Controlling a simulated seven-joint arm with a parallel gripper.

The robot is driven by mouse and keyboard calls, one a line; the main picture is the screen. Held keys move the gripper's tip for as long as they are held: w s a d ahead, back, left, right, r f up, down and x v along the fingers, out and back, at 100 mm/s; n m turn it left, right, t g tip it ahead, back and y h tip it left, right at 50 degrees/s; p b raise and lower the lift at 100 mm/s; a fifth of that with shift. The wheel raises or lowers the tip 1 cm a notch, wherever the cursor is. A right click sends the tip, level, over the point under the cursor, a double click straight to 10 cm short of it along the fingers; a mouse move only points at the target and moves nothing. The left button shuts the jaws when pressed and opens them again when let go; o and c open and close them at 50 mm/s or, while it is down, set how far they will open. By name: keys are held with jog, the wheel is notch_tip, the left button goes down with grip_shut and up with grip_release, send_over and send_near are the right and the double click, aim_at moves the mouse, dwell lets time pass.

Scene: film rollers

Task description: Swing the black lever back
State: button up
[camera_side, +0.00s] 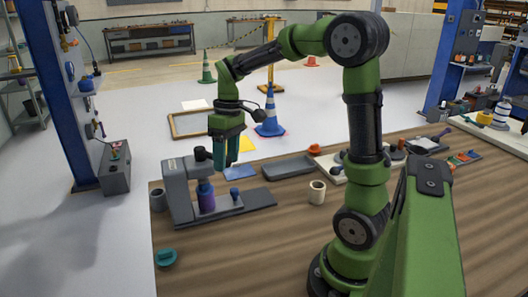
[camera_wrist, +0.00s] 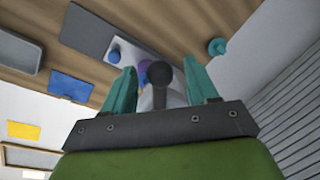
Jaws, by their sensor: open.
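A grey film-roller fixture (camera_side: 178,195) stands at the left end of the brown table, with a purple roller (camera_side: 206,197) upright on its base. A dark knob (camera_side: 201,154), which looks like the top of the black lever, sits at the fixture's upper part. My gripper (camera_side: 226,167) points down just right of the knob in the side view, its teal fingers apart. In the wrist view the black lever (camera_wrist: 160,76) shows between the two open fingers, its round end near fingertip level. I cannot tell whether a finger touches it. Part of the purple roller (camera_wrist: 145,67) shows behind it.
A white cup (camera_side: 317,192) and a grey tray (camera_side: 288,166) stand right of the fixture. A blue sheet (camera_side: 240,172) lies behind its base. A teal knob-like piece (camera_side: 166,257) lies at the front left. The table in front of the fixture is mostly clear.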

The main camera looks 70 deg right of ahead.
grip_shut()
jog(key=shift+a, duration=0.1)
dwell(0.3)
jog(key=shift+w+a+m+t, duration=0.2)
jog(key=shift+w+a+m, duration=0.2)
jog(key=shift+a+m, duration=0.6)
jog(key=shift+w+a+m+t, duration=0.2)
jog(key=shift+w+a+m, duration=0.3)
jog(key=shift+m, duration=0.85)
jog(key=shift+w+a+m+t, duration=0.2)
jog(key=shift+w+a+m, duration=0.1)
jog(key=shift+a+m, duration=0.75)
jog(key=shift+d, duration=0.1)
grip_release()
